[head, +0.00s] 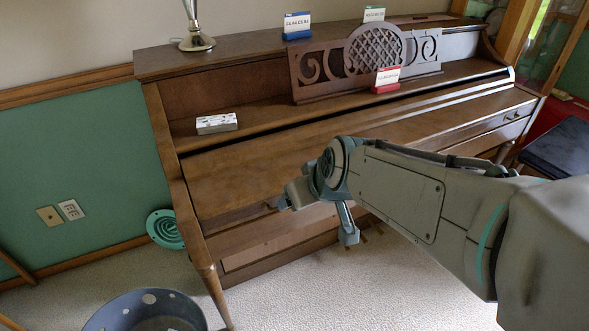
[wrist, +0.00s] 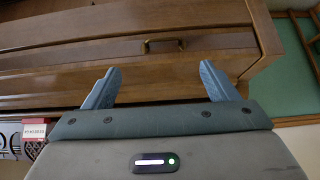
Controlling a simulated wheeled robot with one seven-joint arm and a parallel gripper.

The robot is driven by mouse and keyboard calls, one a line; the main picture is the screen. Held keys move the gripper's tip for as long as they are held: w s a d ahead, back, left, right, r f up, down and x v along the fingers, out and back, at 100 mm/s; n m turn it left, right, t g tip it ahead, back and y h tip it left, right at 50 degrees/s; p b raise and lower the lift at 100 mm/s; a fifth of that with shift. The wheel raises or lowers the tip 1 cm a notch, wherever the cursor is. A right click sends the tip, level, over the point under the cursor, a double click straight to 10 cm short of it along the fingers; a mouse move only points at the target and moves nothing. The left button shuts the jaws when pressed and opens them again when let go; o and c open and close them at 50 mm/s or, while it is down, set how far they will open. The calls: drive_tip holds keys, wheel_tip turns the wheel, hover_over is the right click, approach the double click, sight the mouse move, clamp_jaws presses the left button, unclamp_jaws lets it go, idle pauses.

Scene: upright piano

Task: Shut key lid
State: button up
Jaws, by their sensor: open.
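The brown wooden key lid (head: 290,150) of the upright piano lies across the keyboard as a wide, flat panel. No keys show, and I cannot tell whether it is fully down. A small dark handle (head: 511,115) is on its front at the right. Another handle (wrist: 162,45) shows in the wrist view, between and beyond my fingertips. My gripper (head: 320,214) is open and empty in front of the piano's left half. Its two spread blue-grey fingers also show in the wrist view (wrist: 160,68). My arm hides part of the piano's front.
On the piano stand a lamp base (head: 196,40), a blue card stand (head: 297,27), a red card stand (head: 386,80) and a small white box (head: 216,123). A blue-grey basket (head: 145,312) stands on the carpet at lower left. A dark seat (head: 560,150) is at right.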

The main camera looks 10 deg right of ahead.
drive_tip(key=shift+p+v, duration=0.45)
drive_tip(key=shift+v, duration=0.6)
drive_tip(key=shift+f, duration=0.1)
drive_tip(key=shift+d, duration=0.1)
